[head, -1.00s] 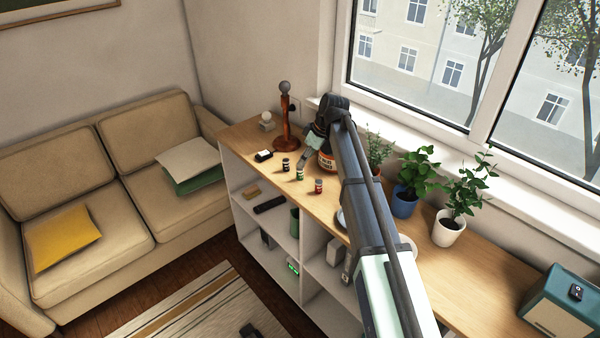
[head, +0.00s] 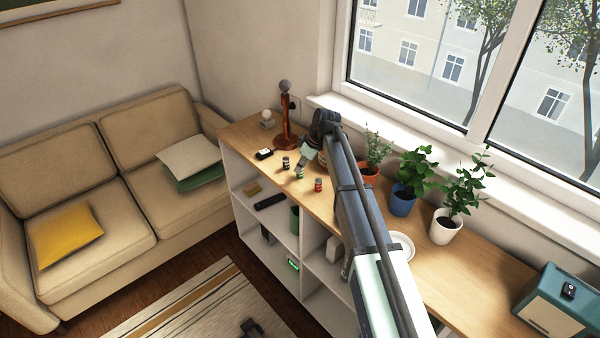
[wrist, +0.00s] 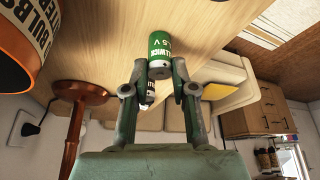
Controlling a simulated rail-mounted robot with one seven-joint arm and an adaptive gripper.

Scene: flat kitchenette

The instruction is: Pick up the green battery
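The green battery (head: 299,174) stands on the wooden shelf top, between a dark battery (head: 286,163) and a red battery (head: 318,184). In the wrist view, the green battery (wrist: 160,50) lies between the fingertips of my gripper (wrist: 159,72), one finger on each side. The fingers are apart, with narrow gaps beside the battery. The dark battery (wrist: 150,93) shows farther off between the fingers.
An orange labelled jar (wrist: 22,40) and a brown wooden stand (head: 286,130) are close to my gripper. A small black-and-white item (head: 264,154) lies near the left end. Potted plants (head: 404,202) line the window side. A sofa (head: 120,165) is at left.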

